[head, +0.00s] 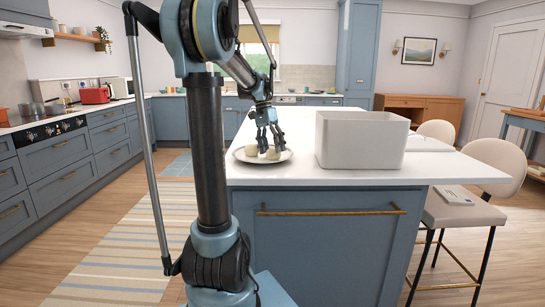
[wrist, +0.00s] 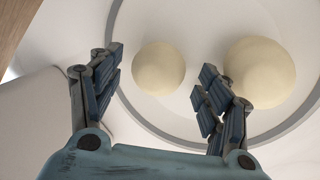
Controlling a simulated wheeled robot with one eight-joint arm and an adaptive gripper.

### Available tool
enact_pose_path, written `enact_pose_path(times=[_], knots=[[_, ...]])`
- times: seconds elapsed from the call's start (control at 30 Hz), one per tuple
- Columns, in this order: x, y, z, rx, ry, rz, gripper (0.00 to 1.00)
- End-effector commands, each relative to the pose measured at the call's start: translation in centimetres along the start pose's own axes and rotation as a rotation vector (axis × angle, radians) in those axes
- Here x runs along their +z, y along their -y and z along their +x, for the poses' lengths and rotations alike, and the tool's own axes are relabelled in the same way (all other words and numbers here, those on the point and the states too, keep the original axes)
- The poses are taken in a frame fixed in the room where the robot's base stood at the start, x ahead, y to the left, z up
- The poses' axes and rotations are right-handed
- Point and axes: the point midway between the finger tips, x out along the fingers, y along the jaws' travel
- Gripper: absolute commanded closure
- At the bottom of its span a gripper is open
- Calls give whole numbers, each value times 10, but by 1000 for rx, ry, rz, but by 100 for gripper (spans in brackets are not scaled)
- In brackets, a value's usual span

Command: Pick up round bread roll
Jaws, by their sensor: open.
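Two pale round bread rolls lie on a plate (head: 240,156) with a grey rim, near the left front of the white island top. In the wrist view the smaller roll (wrist: 158,68) sits between and just beyond my open fingers. The larger roll (wrist: 260,72) is on the right, beside my right finger, which partly overlaps it. My gripper (wrist: 155,85) is open and holds nothing. In the head view my gripper (head: 267,140) is low over the plate, with one roll (head: 251,150) at its left and the other (head: 273,153) below it.
A large white bin (head: 362,140) stands right of the plate on the island worktop (head: 400,175). In the wrist view, a pale object fills the left edge. Stools (head: 480,205) stand at the island's right side. The worktop behind the plate looks clear.

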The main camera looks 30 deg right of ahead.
Motion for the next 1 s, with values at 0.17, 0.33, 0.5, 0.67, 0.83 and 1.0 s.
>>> enact_pose_path(times=[0.17, 0.33, 0.5, 0.67, 0.83, 1.0], knots=[[0, 0, 8, 0, 0, 0, 30], [0, 0, 8, 0, 0, 0, 30], [0, 0, 8, 0, 0, 1, 68], [-1, -1, 8, 0, 0, 1, 77], [-1, -1, 7, 0, 0, 2, 77], [-1, -4, -2, 0, 0, 2, 77]])
